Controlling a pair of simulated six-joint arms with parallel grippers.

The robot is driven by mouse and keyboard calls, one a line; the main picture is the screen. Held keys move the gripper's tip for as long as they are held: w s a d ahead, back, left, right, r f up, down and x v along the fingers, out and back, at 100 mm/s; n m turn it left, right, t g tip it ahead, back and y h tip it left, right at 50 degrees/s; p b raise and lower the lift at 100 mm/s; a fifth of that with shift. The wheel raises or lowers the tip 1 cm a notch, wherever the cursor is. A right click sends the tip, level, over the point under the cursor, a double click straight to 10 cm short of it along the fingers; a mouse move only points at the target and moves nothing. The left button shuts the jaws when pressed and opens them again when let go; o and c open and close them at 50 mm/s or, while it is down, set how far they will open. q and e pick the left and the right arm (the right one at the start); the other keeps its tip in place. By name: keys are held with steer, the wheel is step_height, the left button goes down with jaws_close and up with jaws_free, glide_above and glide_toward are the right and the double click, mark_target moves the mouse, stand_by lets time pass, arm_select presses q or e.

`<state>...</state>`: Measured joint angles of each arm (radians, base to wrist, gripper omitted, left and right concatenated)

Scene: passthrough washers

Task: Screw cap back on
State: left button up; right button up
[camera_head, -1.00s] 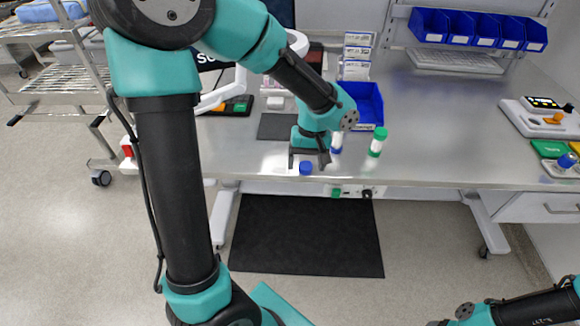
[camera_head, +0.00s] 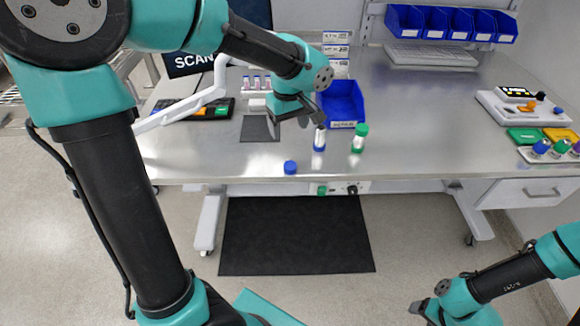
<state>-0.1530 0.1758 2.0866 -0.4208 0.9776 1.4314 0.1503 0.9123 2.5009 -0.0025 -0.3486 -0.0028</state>
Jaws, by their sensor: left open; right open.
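A blue cap (camera_head: 290,167) lies on the steel table near its front edge. A white tube with a blue lower end (camera_head: 319,138) stands behind it and to the right. A tube with a green top (camera_head: 358,138) stands further right. My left gripper (camera_head: 297,118) is open and empty, behind the blue cap and just left of the white tube's top, apart from the cap. Whether its right finger touches the tube I cannot tell. My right gripper (camera_head: 428,312) is open and empty, low in front of the table and far from the tubes.
A blue bin (camera_head: 343,105) stands behind the tubes. A rack of small tubes (camera_head: 257,83) and a dark mat (camera_head: 260,128) are at the left. A device (camera_head: 520,105) and a tray with several capped tubes (camera_head: 553,153) are at the right. The table's middle right is clear.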

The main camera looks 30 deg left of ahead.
arm_select(q)
glide_above(290, 165)
steer(key=f, duration=0.9)
steer(key=shift+s+f, duration=0.3)
steer(key=shift+f, duration=0.2)
steer(key=shift+w+f, duration=0.15)
steer(key=shift+f, duration=1.2)
steer(key=shift+w+f, duration=0.1)
steer(key=shift+f, duration=1.2)
steer(key=c, duration=1)
steer(key=shift+r, duration=0.1)
